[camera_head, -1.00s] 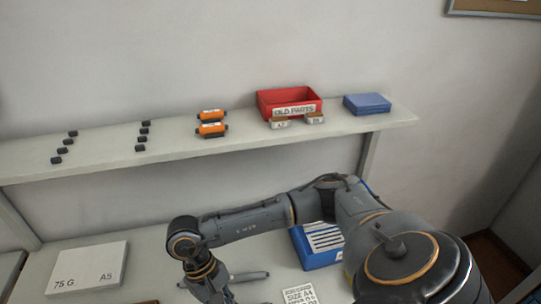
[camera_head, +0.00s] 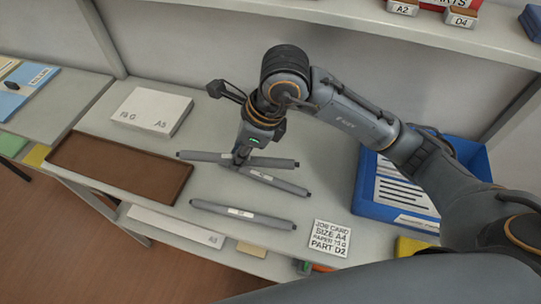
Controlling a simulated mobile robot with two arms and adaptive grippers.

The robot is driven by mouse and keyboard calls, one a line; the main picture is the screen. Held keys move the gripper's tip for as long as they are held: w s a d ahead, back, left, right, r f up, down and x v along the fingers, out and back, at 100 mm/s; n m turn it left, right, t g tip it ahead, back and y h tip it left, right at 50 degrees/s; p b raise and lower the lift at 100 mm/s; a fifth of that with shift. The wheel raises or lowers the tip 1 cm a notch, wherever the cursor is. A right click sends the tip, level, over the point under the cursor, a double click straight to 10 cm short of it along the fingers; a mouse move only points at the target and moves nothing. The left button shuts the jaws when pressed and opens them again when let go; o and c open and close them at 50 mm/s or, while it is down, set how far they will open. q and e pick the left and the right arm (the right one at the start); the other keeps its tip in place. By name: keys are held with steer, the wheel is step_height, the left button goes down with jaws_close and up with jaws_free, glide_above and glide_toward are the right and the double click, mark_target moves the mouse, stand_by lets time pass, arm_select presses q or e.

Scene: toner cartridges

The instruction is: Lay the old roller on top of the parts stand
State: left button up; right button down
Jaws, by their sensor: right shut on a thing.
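Several long grey rollers lie or hover over the grey bench in the middle of the head view. My right gripper (camera_head: 240,158) points down and is shut on a grey roller (camera_head: 275,163), the uppermost one, which sticks out to both sides of the fingers. A second roller (camera_head: 282,183) lies slanted just below it, its left end near the fingertips. A third roller (camera_head: 243,214) lies apart, nearer the front. The fingers hide part of the held roller, and its height above the bench is hard to tell. I cannot tell which thing is the parts stand. My left gripper is out of view.
A brown tray (camera_head: 60,164) lies left of the rollers, with a white A5 paper pack (camera_head: 150,110) behind it. A job card (camera_head: 329,238) lies at front right. A blue tray (camera_head: 372,208) with printed sheets stands at right, partly behind my arm. A shelf (camera_head: 350,12) runs above.

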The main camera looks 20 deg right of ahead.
steer(key=shift+w+a+r+m+t, duration=0.2)
steer(key=shift+a+r+m+t, duration=0.15)
steer(key=shift+m, duration=0.55)
steer(key=shift+w+h, duration=0.15)
steer(key=shift+h, duration=0.15)
steer(key=w+d+f+p, duration=0.2)
steer(key=w+d+f, duration=0.2)
steer(key=w+d, duration=0.3)
glide_above(269, 151)
steer(key=s, duration=0.2)
steer(key=f, duration=0.4)
steer(key=shift+w, duration=0.25)
steer(key=shift+w+d+f, duration=0.25)
steer(key=shift+d+f, duration=0.1)
steer(key=shift+f, duration=0.25)
steer(key=f, duration=0.1)
steer(key=f+p, duration=0.1)
steer(key=f, duration=0.1)
steer(key=shift+w+d, duration=0.15)
steer(key=shift+d, duration=0.05)
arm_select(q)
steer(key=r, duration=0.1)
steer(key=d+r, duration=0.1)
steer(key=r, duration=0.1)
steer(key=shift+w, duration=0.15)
arm_select(e)
steer(key=shift+f, duration=0.35)
